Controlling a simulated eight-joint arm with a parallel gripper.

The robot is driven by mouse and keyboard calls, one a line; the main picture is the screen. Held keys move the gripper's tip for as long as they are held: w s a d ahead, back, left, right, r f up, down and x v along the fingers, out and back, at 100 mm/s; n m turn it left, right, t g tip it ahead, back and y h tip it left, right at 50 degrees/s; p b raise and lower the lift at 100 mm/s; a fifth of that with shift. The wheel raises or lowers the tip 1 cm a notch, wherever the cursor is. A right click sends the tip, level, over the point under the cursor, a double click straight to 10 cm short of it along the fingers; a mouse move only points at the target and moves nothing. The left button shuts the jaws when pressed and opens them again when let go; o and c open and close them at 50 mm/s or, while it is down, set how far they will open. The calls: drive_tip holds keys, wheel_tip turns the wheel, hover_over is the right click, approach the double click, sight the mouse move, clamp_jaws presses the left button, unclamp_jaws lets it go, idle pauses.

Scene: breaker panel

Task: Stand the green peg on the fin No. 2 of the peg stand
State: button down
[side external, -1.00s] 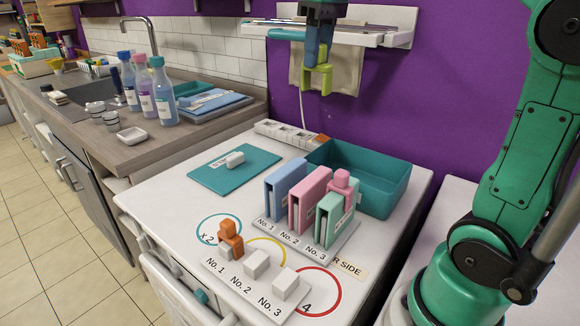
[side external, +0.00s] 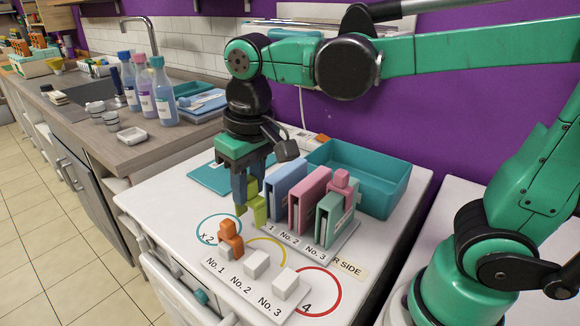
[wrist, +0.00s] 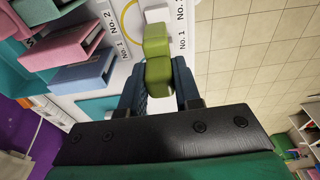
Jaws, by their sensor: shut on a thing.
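The yellow-green peg (side external: 257,207) is held between the blue fingers of my gripper (side external: 249,182), above the table behind the peg stand. It also shows in the wrist view (wrist: 157,45) between the gripper's fingers (wrist: 158,85). The white peg stand (side external: 233,281) lies at the table's front, labelled No. 1 to No. 3. An orange peg (side external: 230,238) sits on fin No. 1. Fin No. 2 (side external: 257,263) and fin No. 3 (side external: 286,283) are bare white blocks. The held peg is apart from fin No. 2, up and behind it.
A teal bin (side external: 375,188) stands behind. Coloured rings mark the table around the stand.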

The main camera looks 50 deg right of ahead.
drive_tip(key=shift+f, duration=0.1)
drive_tip(key=shift+f, duration=3.4)
drive_tip(key=shift+f, duration=2.25)
drive_tip(key=c, duration=0.5)
unclamp_jaws()
drive_tip(key=shift+c, duration=0.2)
drive_tip(key=shift+s+r, duration=0.2)
drive_tip(key=shift+r, duration=1.2)
drive_tip(key=shift+s+r, duration=0.15)
drive_tip(key=shift+r, duration=1.25)
drive_tip(key=s+d+r+t, duration=0.1)
drive_tip(key=d+r+t, duration=0.2)
drive_tip(key=d+t, duration=0.2)
drive_tip(key=shift+s+d+t, duration=0.25)
drive_tip(key=shift+d+t, duration=0.15)
drive_tip(key=shift+d, duration=0.35)
